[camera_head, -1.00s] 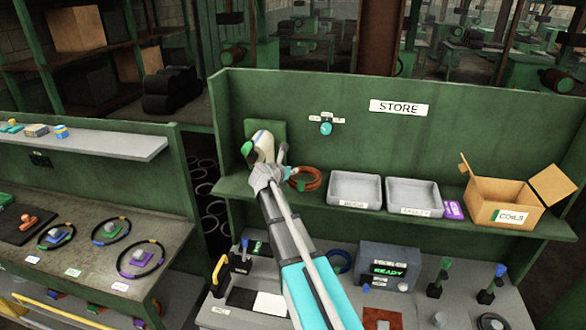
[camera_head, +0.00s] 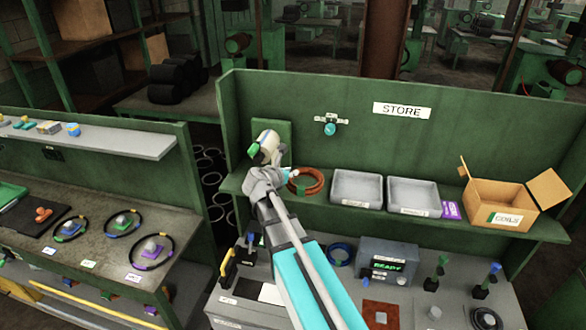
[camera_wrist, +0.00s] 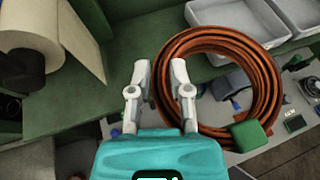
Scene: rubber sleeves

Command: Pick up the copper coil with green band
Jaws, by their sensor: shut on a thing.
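The copper coil (camera_head: 312,181) is a ring of reddish-brown turns at the green shelf of the store stand, left of two grey trays. In the wrist view the coil (camera_wrist: 267,85) fills the right half, with its green band (camera_wrist: 250,134) at the lower right. My gripper (camera_wrist: 160,82) has its two pale fingers on either side of the coil's left rim and is shut on it. In the head view my gripper (camera_head: 291,176) reaches the coil's left side. I cannot tell whether the coil is clear of the shelf.
Grey trays (camera_head: 357,203) and an open cardboard box (camera_head: 500,207) stand right of the coil. A cream roll (camera_head: 266,141) is close behind my gripper, against the back panel. A grey device (camera_head: 387,258) and a blue coil (camera_head: 340,254) sit on the lower bench.

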